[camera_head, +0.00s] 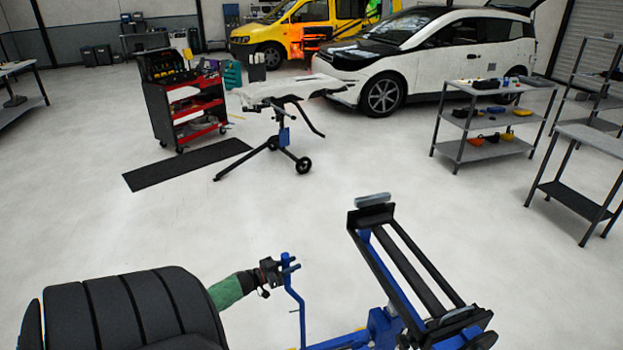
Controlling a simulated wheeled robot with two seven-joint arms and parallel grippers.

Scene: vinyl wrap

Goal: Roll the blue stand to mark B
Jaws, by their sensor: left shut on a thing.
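The blue stand (384,322) is at the bottom, right of the middle. It has a blue frame, black rails running away from me and a grey pad at its far end. A thin blue upright handle (298,294) rises at its left side. My left gripper (284,267) reaches in from the left and is shut on the top of this handle. My right gripper is not in view. I cannot make out mark B on the floor.
The light floor ahead is clear. A wheeled work stand (282,137) with a white panel, a black mat (187,165) and a red tool cart (186,105) stand beyond. Grey shelves (487,115) and a table (590,145) are at right. A white car (420,55) is behind.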

